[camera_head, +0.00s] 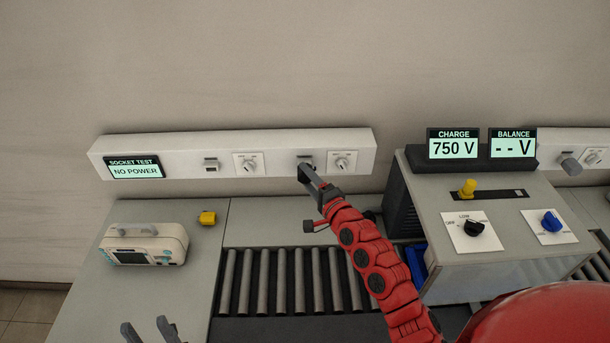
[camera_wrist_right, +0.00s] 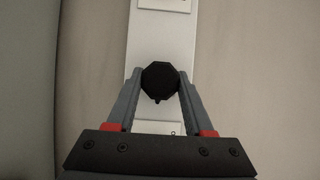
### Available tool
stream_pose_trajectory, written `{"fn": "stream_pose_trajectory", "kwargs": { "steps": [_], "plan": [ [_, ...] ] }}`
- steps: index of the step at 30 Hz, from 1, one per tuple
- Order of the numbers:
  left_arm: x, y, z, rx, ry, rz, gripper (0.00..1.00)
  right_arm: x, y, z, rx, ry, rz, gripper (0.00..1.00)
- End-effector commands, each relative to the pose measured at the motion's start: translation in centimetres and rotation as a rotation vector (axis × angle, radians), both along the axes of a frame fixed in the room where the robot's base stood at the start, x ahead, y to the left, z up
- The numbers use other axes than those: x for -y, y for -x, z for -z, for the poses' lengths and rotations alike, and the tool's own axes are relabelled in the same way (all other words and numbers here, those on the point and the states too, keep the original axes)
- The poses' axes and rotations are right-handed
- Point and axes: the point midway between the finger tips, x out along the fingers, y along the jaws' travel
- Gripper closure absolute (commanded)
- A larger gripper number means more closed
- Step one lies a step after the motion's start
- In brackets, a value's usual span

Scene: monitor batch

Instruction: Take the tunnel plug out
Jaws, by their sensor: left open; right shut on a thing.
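A black plug with a many-sided end (camera_wrist_right: 160,82) sits between the fingers of my right gripper (camera_wrist_right: 160,92) in the right wrist view. In the head view my right gripper (camera_head: 306,175) reaches up to the white wall rail (camera_head: 190,158), at the grey socket (camera_head: 305,159) right of the rail's middle. The gripper mostly hides the plug there. I cannot tell how far the plug is in the socket. My left gripper (camera_head: 149,331) is open and empty at the bottom left, partly cut off by the picture edge.
The rail's display (camera_head: 134,167) reads NO POWER. A second socket (camera_head: 211,165) and two knobs are on the rail. Rollers (camera_head: 265,280) run below. A grey console (camera_head: 500,250) stands right.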

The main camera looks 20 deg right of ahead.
Motion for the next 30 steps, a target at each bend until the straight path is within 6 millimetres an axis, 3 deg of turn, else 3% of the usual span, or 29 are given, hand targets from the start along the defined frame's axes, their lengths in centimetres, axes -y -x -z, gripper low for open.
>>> {"fn": "stream_pose_trajectory", "kwargs": {
  "steps": [11,30],
  "plan": [
    [0.0,0.0,-0.4,0.000,0.000,0.000,0.50,-0.1,0.4,0.0,-0.002,0.000,0.000,1.00],
    [0.0,0.0,-2.6,0.000,0.000,0.000,0.50,-1.1,3.7,-0.1,0.000,0.000,-0.001,1.00]
  ]
}}
